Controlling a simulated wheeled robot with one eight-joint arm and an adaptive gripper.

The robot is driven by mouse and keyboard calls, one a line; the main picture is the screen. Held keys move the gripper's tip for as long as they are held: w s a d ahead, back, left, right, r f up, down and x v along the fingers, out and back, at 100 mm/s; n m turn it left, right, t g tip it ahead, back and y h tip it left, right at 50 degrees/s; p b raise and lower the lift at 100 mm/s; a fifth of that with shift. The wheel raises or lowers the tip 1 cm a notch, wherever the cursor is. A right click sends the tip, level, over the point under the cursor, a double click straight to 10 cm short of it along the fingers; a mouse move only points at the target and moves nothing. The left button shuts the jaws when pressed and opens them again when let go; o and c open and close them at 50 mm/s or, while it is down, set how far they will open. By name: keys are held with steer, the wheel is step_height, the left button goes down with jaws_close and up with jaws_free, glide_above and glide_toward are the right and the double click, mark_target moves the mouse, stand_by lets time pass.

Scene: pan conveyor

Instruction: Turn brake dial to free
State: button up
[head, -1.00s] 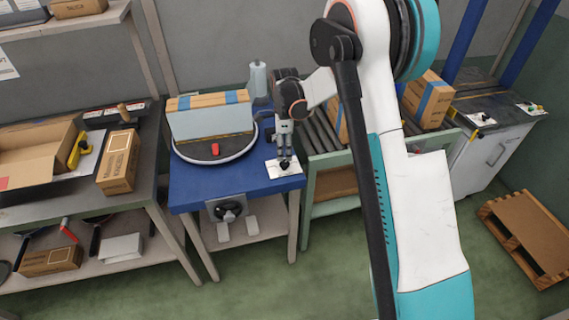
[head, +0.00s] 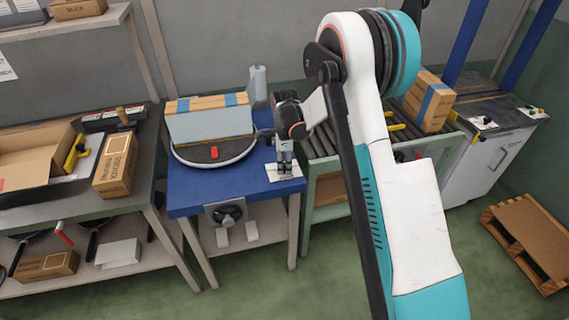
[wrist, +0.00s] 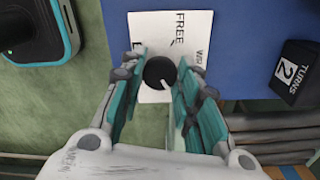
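The brake dial is a round black knob (wrist: 160,72) on a white label plate (wrist: 188,22) marked FREE, seen in the wrist view. In the head view the plate (head: 272,173) lies at the right front corner of the blue turntable bench (head: 190,194), and my gripper hides the knob. My gripper (wrist: 161,60) points down over the dial, with one teal finger on each side of the knob. The fingers look parted, with narrow gaps beside the knob; firm contact is not visible. In the head view my gripper (head: 285,163) is right at the plate.
A round turntable (head: 190,160) with a red tab (head: 214,152) and a grey-and-cardboard box (head: 210,124) stands left of my gripper. A black block marked TURNS 2 (wrist: 297,72) shows in the wrist view. A roller conveyor (head: 322,140) is to the right.

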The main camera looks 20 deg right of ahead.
steer(key=shift+n, duration=0.3)
steer(key=n, duration=0.5)
steer(key=shift+n, duration=0.3)
steer(key=n, duration=0.5)
steer(key=shift+n, duration=0.3)
steer(key=n, duration=1.2)
stand_by(0.3)
steer(key=o, duration=1.1)
